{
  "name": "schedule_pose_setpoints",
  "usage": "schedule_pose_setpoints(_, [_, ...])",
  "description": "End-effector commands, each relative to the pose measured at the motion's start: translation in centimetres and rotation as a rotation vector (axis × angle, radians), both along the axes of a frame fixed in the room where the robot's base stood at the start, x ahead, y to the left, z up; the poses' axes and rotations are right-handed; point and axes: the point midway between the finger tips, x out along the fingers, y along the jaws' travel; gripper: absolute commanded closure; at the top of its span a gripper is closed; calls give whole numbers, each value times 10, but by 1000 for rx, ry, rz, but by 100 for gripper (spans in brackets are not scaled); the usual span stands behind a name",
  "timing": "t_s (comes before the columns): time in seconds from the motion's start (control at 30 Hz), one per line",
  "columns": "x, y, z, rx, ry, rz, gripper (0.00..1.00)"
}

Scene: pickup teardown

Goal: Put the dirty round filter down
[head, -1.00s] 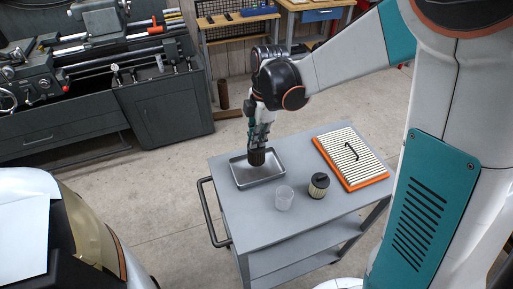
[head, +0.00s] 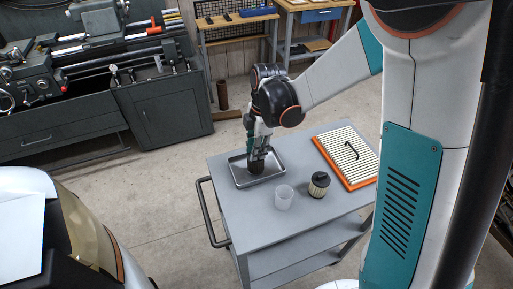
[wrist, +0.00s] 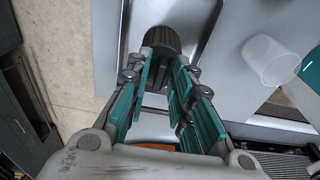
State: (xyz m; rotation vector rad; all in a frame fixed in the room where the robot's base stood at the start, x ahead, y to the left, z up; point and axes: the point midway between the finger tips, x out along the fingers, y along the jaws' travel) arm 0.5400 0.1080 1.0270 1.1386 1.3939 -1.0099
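The dirty round filter (head: 256,168) is a dark brown ribbed cylinder. It stands about upright inside the shallow grey metal tray (head: 239,180) on the cart, at or very near the tray floor; exact contact cannot be seen. My gripper (head: 260,155) points down over the tray with its fingers at the filter. In the wrist view, the filter (wrist: 161,38) shows between the fingertips of my gripper (wrist: 165,60), which appear to touch its sides. Part of the filter is hidden by the fingers.
On the grey cart (head: 270,232), a translucent cup (head: 284,197) stands right of the tray. Beyond it is a cleaner round filter (head: 319,184) with a black cap. An orange-framed flat air filter (head: 347,157) lies at the right. The cart's near part is clear.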

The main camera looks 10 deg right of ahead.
Motion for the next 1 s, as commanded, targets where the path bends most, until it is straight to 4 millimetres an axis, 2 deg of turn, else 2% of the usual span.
schedule_pose_setpoints(0.33, [0,0,1,0,0,0,72])
schedule_pose_setpoints(0.47, [0,-1,11,0,0,0,72])
schedule_pose_setpoints(0.8, [2,-9,78,0,0,0,72])
schedule_pose_setpoints(1.0, [2,-13,109,0,0,0,72])
